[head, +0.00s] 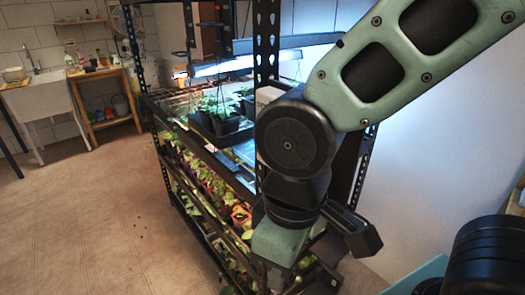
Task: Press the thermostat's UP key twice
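No thermostat or UP key can be made out in the head view. A small pale box (268,95) shows partly behind my arm at the rack's near post; I cannot tell what it is. My gripper (318,274) hangs low in front of the rack's near right corner, below the dark wrist joints. It points downward and is partly hidden by its own wrist and the bottom picture edge. I cannot tell whether its fingers are open or shut, and nothing is seen held in it.
The black metal rack (265,45) carries a tray of potted seedlings (222,118) under a lamp, with more plants on lower shelves. A sink (38,98) and wooden side table (108,122) stand at the back left.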

